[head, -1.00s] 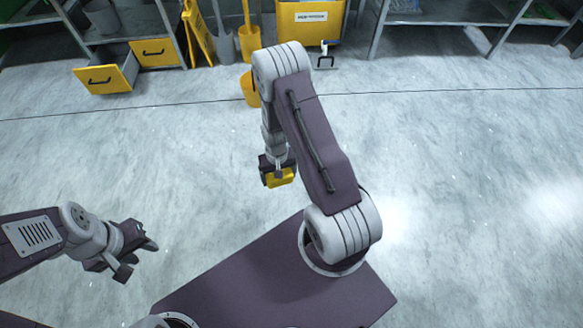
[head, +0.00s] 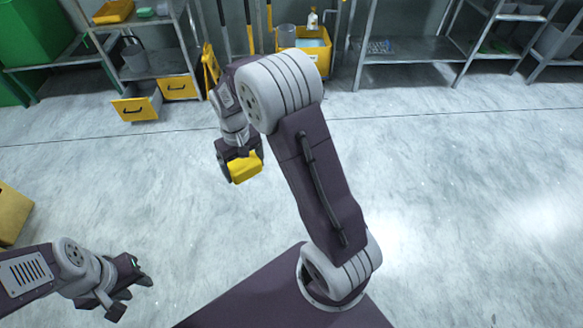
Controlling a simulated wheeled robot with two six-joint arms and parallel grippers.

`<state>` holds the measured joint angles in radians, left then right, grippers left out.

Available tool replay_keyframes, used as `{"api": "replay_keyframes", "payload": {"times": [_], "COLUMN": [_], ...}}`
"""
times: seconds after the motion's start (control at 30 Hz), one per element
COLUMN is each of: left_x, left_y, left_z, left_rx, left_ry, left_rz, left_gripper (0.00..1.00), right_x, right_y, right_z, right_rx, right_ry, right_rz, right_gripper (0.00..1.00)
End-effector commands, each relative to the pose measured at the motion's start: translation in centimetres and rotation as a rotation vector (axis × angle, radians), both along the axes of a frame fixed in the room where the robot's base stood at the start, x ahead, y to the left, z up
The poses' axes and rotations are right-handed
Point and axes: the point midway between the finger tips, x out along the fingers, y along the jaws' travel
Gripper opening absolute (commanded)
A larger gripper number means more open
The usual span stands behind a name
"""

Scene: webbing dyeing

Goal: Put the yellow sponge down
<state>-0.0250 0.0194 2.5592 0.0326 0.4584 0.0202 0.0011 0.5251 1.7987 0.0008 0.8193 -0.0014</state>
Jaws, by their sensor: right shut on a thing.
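The yellow sponge (head: 246,168) is held in my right gripper (head: 240,160), in the middle left of the head view. The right gripper is shut on it and holds it in the air over the grey floor. The far side of the sponge is hidden by the gripper. My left gripper (head: 131,297) is at the lower left, empty, with its fingers spread apart and nothing near it.
A metal shelf with yellow drawers (head: 137,106) stands at the back left. A yellow bin (head: 306,45) holding a bottle (head: 312,20) is at the back middle. Metal shelving (head: 405,52) runs back right. A yellow box (head: 10,213) sits at the left edge. The floor (head: 460,180) is clear.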

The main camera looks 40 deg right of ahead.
Motion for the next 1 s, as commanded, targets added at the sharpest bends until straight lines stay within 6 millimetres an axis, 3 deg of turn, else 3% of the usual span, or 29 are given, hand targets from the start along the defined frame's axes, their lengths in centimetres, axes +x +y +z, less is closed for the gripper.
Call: {"api": "replay_keyframes", "payload": {"times": [0.5,0.57,0.67,0.8,0.9,1.0], "left_x": [0.0,0.0,0.0,0.0,0.0,0.0], "left_y": [0.0,0.0,0.0,0.0,0.0,0.0], "left_z": [0.5,2.2,6.9,13.2,16.2,17.9], "left_rx": [0.0,0.0,0.0,0.0,0.0,0.0], "left_ry": [0.001,0.001,0.001,0.0,0.0,0.0], "left_rz": [0.0,0.0,0.0,0.0,0.0,0.0], "left_gripper": [0.36,0.36,0.36,0.36,0.36,0.36], "right_x": [-0.1,-0.5,-2.0,-5.6,-8.1,-9.9], "right_y": [0.0,0.0,0.0,0.0,0.0,0.0], "right_z": [0.0,0.5,1.0,1.0,1.1,1.1], "right_rx": [0.0,0.0,-0.002,-0.003,-0.002,-0.001], "right_ry": [0.002,0.005,0.015,0.017,0.015,0.01], "right_rz": [0.0,0.0,0.0,-0.001,0.0,0.0], "right_gripper": [0.42,0.42,0.42,0.42,0.42,0.42]}}
